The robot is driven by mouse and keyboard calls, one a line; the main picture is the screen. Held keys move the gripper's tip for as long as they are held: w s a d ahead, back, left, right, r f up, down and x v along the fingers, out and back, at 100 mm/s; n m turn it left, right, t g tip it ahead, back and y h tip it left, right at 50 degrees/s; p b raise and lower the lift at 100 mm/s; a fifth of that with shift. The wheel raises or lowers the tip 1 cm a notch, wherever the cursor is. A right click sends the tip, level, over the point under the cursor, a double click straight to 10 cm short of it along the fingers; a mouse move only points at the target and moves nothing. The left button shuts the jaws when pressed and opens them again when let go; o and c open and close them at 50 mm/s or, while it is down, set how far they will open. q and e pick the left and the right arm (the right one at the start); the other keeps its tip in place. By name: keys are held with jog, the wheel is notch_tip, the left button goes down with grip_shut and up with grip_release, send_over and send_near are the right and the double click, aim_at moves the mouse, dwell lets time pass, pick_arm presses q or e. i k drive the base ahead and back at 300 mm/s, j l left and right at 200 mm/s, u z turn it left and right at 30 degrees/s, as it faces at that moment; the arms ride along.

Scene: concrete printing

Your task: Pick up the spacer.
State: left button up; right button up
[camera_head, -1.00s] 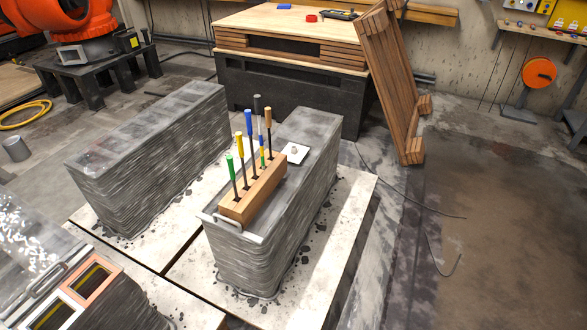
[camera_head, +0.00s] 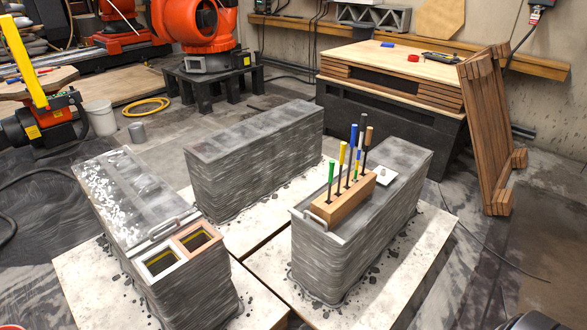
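I cannot tell for certain which thing is the spacer. A wooden tool block (camera_head: 343,200) stands on the same block, just left of the plate. Several upright tools with green, yellow, blue, grey and brown handles stick up from it. Neither of my grippers shows; only dark and orange fragments reach the bottom edge.
A second printed block (camera_head: 254,155) stands behind. A third (camera_head: 195,292), front left, has two framed openings on top. Pale boards (camera_head: 268,262) lie under them. A workbench (camera_head: 391,72) and leaning wooden frame (camera_head: 487,135) stand at the back right. An orange robot (camera_head: 196,25) stands behind.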

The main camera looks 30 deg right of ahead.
aim_at(384, 175)
jog(key=l+u, duration=0.3)
jog(key=l, duration=0.2)
jog(key=l+u, duration=0.25)
jog(key=l, duration=0.2)
jog(key=k+l+u, duration=0.15)
jog(key=l+u, duration=0.15)
jog(key=l, duration=0.15)
jog(key=k+l+u, duration=0.15)
jog(key=l+u, duration=0.15)
jog(key=l, duration=0.15)
